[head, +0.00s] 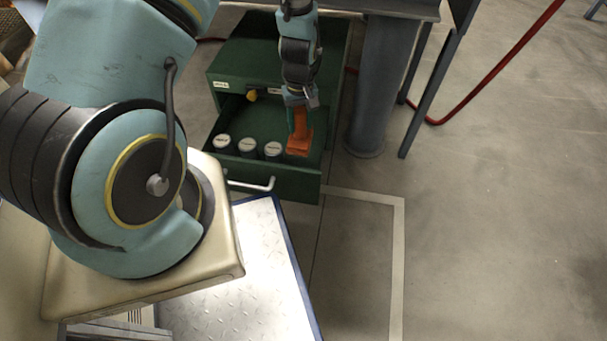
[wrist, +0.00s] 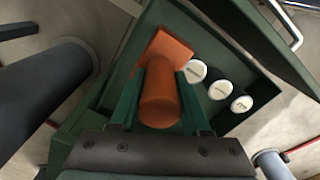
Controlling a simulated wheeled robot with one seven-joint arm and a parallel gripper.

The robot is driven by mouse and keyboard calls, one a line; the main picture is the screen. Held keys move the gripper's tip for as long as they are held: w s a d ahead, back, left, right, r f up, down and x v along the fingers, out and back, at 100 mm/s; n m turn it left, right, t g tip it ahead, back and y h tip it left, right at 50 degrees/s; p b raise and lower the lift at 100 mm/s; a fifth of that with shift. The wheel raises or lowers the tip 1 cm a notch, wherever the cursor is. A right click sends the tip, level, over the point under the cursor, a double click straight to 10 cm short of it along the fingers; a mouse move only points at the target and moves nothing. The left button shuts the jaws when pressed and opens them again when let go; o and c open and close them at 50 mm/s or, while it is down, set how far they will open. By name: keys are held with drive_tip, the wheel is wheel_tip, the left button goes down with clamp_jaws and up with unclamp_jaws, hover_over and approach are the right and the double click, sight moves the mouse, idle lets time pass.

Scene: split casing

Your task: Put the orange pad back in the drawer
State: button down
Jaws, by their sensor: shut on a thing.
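The orange pad (head: 300,138) has a flat square plate and a rounded handle. My gripper (head: 300,106) is shut on its handle. In the wrist view the pad (wrist: 172,48) shows between the two green fingers of my gripper (wrist: 160,98), plate pointing away from the wrist. The green drawer (head: 262,178) is pulled open, and the pad is over or inside its right end in the head view. I cannot tell whether the plate touches the drawer floor.
Several white-lidded dark canisters (head: 247,146) stand in a row in the drawer, left of the pad. The green cabinet (head: 232,62) is behind. A grey table leg (head: 378,90) stands close on the right. Open floor lies further right.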

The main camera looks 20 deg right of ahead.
sight(304, 150)
drive_tip(key=shift+s+d+f+b, duration=0.15)
drive_tip(key=shift+s+d+f, duration=0.05)
drive_tip(key=shift+f, duration=0.3)
drive_tip(key=shift+s+d+f+b, duration=0.15)
drive_tip(key=shift+s+f, duration=0.05)
drive_tip(key=shift+f, duration=0.3)
wheel_tip(304, 150, down, 9)
drive_tip(key=b, duration=0.3)
drive_tip(key=shift+f+b, duration=0.2)
drive_tip(key=shift+b, duration=0.1)
drive_tip(key=shift+c, duration=1.8)
unclamp_jaws()
wheel_tip(304, 150, up, 12)
drive_tip(key=p, duration=0.5)
drive_tip(key=shift+r, duration=0.15)
